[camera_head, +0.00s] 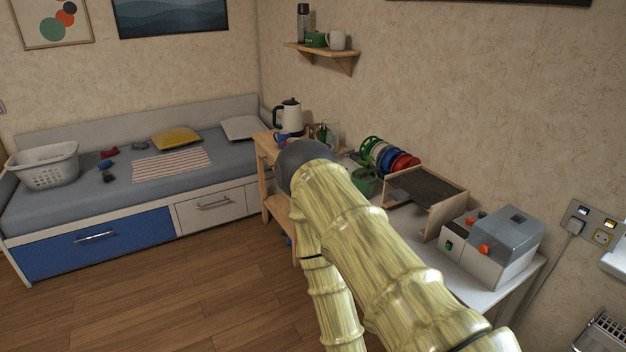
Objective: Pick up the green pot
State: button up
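A green pot-like container (364,184) stands on the table by the right wall, just right of my arm, which covers part of it. Another small green vessel (316,40) sits on the wall shelf, between a dark bottle and a white mug. I cannot tell for sure which of the two is the green pot. My arm, with a bamboo-like surface, reaches from the lower right to a dark rounded part near the middle. My gripper's fingers do not show; they are hidden beyond the arm.
Green, white, blue and red spools (387,156) stand beside an open wooden box (428,188) and a grey machine (493,246) on the table. A kettle (288,116) stands behind my arm. A daybed (90,205) with a white basket (47,166) lies left. The floor in front is clear.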

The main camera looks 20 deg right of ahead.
aim_at(365, 180)
jog(key=i, duration=1.1)
jog(key=z, duration=0.6)
